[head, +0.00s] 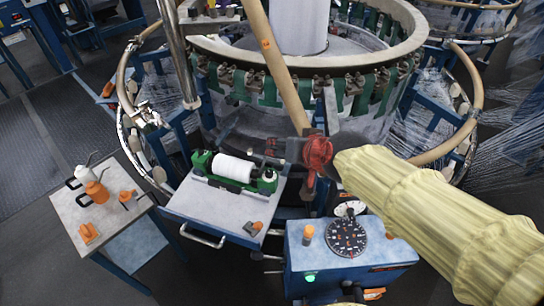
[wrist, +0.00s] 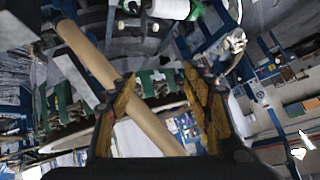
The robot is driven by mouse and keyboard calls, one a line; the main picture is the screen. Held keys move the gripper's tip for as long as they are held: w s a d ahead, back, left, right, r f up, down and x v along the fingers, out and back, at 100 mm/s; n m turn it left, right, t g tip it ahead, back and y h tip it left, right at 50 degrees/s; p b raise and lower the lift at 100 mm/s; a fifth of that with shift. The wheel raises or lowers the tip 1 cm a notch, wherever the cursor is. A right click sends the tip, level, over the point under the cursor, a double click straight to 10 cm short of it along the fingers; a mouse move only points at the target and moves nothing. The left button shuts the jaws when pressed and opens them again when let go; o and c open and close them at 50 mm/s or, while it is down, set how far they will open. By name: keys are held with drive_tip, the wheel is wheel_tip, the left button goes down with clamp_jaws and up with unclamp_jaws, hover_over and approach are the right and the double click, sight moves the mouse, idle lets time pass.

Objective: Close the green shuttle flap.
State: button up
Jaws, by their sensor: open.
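The green shuttle (head: 205,161) lies on a light grey tray table in the head view, with a white bobbin (head: 236,168) along its middle. I cannot make out the flap as a separate part or tell its angle. My gripper (head: 262,157) is just above and beyond the shuttle's right end, and no contact shows. In the wrist view, my gripper's two yellow-and-black fingers (wrist: 163,92) stand wide apart with nothing held between them. The shuttle (wrist: 131,7) and bobbin (wrist: 170,9) show at the top edge of the wrist view, partly cut off.
The circular loom (head: 340,85) rises behind the tray table (head: 190,205). A tan pole (head: 280,70) slants down close behind my gripper. A blue control box (head: 350,260) stands at the front right. A side cart (head: 115,215) with orange bottles is at left.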

drive_tip(key=w+a+f+m+t+h+b, duration=0.1)
drive_tip(key=w+a+f, duration=0.25)
drive_tip(key=w, duration=0.25)
drive_tip(key=w+a+f+m+t, duration=0.2)
drive_tip(key=w+a+f, duration=0.1)
drive_tip(key=w+f, duration=0.2)
drive_tip(key=f+m+h, duration=0.1)
drive_tip(key=f+h, duration=0.1)
drive_tip(key=f, duration=0.2)
drive_tip(key=w+d+f+m+h+b, duration=0.1)
drive_tip(key=f+h, duration=0.1)
drive_tip(key=f, duration=0.3)
drive_tip(key=d+f+t+h, duration=0.1)
drive_tip(key=f+h, duration=0.1)
drive_tip(key=f, duration=0.2)
drive_tip(key=shift+w+d+f+m+b, duration=0.1)
drive_tip(key=shift+w+f+m+b, duration=0.25)
drive_tip(key=shift+w+m, duration=0.05)
drive_tip(key=b+x, duration=0.2)
drive_tip(key=x, duration=0.5)
drive_tip(key=shift+w, duration=0.3)
drive_tip(key=shift+d, duration=0.1)
drive_tip(key=shift+c, duration=0.4)
drive_tip(key=shift+f, duration=0.1)
drive_tip(key=c, duration=1.1)
clamp_jaws()
